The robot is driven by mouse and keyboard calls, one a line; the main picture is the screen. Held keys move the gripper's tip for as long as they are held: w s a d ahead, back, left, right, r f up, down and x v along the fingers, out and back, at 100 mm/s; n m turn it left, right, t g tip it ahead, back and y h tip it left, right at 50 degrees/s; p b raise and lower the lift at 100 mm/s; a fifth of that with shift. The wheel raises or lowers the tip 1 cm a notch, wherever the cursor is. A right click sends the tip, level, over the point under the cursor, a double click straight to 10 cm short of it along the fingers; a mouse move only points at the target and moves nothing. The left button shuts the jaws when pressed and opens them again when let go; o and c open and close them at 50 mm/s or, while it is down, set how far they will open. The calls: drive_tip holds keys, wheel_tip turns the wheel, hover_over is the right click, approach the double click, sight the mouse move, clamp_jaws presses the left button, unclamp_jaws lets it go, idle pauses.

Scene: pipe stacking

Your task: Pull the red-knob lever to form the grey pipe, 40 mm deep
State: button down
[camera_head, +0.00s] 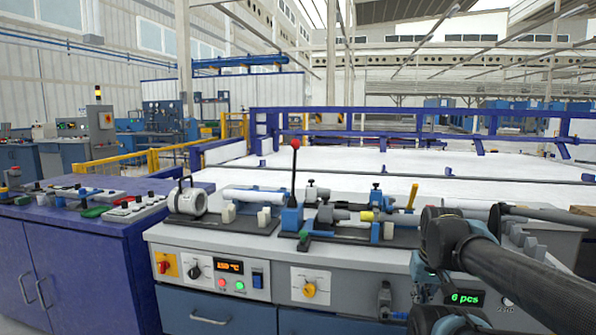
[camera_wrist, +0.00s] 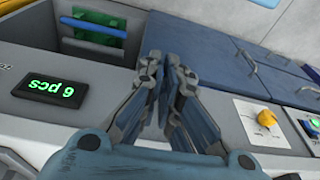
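The lever (camera_head: 293,180) with its red knob (camera_head: 295,143) stands upright from a blue block on the forming station, in the middle of the head view. A pale pipe (camera_head: 252,195) lies in white holders just left of it. Dark grey cylindrical parts (camera_head: 340,214) sit in the fixture to its right; I cannot tell which piece is the grey pipe. My gripper (camera_wrist: 164,60) shows in the wrist view with its fingertips close together and nothing between them. It is at the bench front, well away from the lever. The lever is not in the wrist view.
The bench front carries a yellow knob (camera_head: 310,290), a temperature display (camera_head: 230,267) reading about 150 °C, and a green "6 pcs" counter (camera_head: 465,298). A yellow-handled fixture (camera_head: 412,195) stands between the lever and my arm. A blue cabinet (camera_head: 80,245) stands left.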

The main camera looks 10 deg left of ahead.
drive_tip(key=w+a+r+m+y, duration=0.1)
drive_tip(key=w+a+r+y, duration=0.4)
drive_tip(key=w+a+r, duration=0.5)
drive_tip(key=w+a+r+m+y, duration=0.1)
drive_tip(key=w+a+r+y, duration=0.3)
drive_tip(key=w+a+r, duration=0.5)
drive_tip(key=m+y, duration=0.3)
drive_tip(key=y, duration=0.5)
approach(294, 176)
drive_tip(key=w+d+r, duration=0.2)
drive_tip(key=w+r, duration=0.2)
drive_tip(key=w, duration=0.5)
drive_tip(key=w+a, duration=0.1)
drive_tip(key=a, duration=1)
drive_tip(key=shift+s+d+r+t, duration=0.1)
drive_tip(key=shift+s+d, duration=0.15)
drive_tip(key=shift+s, duration=0.3)
drive_tip(key=shift+s+d+r+t, duration=0.1)
drive_tip(key=shift+s+d, duration=0.1)
drive_tip(key=shift+s, duration=0.4)
drive_tip(key=shift+s+d+t, duration=0.1)
drive_tip(key=shift+s+d, duration=0.15)
drive_tip(key=shift+s, duration=0.3)
drive_tip(key=shift+a, duration=0.1)
